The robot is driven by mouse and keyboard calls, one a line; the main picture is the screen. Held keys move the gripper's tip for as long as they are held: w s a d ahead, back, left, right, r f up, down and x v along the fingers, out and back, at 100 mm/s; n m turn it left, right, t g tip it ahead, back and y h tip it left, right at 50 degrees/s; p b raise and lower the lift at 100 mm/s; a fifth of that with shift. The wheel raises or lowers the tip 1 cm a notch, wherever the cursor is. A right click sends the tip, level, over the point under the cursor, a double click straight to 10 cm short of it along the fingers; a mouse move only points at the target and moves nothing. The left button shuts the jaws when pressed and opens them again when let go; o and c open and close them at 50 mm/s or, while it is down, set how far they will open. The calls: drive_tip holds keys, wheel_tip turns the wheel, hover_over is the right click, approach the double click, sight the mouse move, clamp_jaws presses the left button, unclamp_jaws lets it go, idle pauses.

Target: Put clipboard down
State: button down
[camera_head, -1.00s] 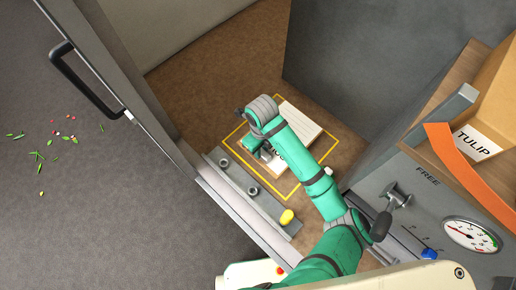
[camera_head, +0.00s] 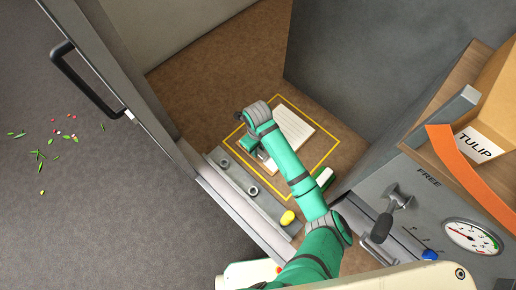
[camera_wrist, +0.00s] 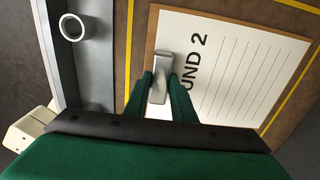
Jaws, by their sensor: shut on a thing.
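The clipboard (camera_head: 291,130) has a white lined sheet and a brown board edge. It lies flat or nearly flat over the brown floor inside the yellow outlined square (camera_head: 334,146). In the wrist view the clipboard (camera_wrist: 245,62) shows "UND 2" printed on its sheet and a metal clip (camera_wrist: 162,78) at its near edge. My gripper (camera_wrist: 161,88) is shut on the clip, one finger on each side. In the head view my arm covers part of the clipboard and the gripper's fingers. I cannot tell whether the board touches the floor.
A metal rail with round knobs (camera_head: 252,190) and a yellow knob (camera_head: 287,218) runs beside the square. A grey panel with a gauge (camera_head: 471,237) and lever stands at right. A box labelled TULIP (camera_head: 480,145) is above it. A door handle (camera_head: 80,82) is at left.

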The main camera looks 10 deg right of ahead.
drive_tip(key=c, duration=1.5)
unclamp_jaws()
drive_tip(key=shift+r, duration=3.8)
